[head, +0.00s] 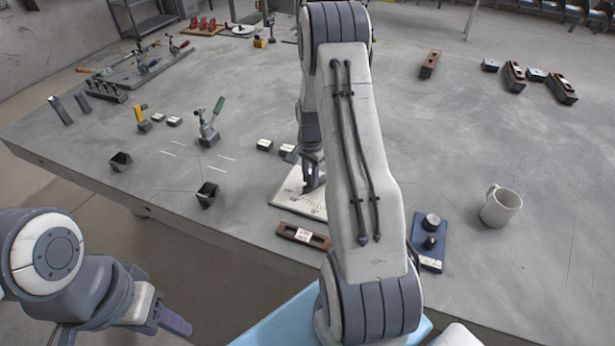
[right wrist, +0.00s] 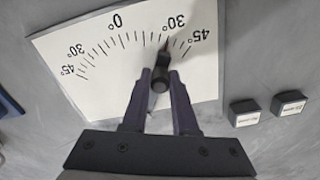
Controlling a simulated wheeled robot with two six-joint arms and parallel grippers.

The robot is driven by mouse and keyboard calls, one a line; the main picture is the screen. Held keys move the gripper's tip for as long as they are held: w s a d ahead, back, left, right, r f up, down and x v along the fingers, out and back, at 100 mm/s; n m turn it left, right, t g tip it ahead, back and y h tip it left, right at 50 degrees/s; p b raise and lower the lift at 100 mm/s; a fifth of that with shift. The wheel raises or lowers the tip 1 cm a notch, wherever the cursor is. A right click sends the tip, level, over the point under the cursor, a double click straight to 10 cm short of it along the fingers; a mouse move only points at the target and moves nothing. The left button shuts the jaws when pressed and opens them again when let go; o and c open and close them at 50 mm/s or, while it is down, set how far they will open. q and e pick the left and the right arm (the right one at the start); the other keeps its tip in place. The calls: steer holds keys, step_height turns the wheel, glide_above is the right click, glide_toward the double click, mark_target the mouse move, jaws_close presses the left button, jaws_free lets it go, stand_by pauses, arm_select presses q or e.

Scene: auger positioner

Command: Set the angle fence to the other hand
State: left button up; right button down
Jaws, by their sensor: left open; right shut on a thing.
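The angle fence's white scale plate (head: 285,197) lies on the table, partly hidden behind my right arm. In the right wrist view the plate (right wrist: 95,60) shows tick marks labelled 45°, 30°, 0°, 30°, 45°. A dark pointer with a round black knob (right wrist: 160,86) points close to the right-hand 30° mark. My right gripper (right wrist: 160,74) is shut on this knob, one finger on each side. In the head view the right gripper (head: 312,182) is low over the plate. My left gripper (head: 188,327) is open and empty, off the table's front edge.
A brown slotted block (head: 285,231) with a label lies in front of the plate. A blue base with knobs (head: 430,262) and a white mug (head: 500,206) stand right of my arm.

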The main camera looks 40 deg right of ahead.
steer(key=shift+d+r, duration=0.1)
steer(key=shift+d, duration=0.05)
steer(key=c, duration=0.7)
jaws_free()
steer(key=shift+c, duration=0.2)
steer(key=shift+o, duration=0.3)
step_height(320, 180, up, 10)
steer(key=b, duration=0.1)
steer(key=shift+r, duration=0.2)
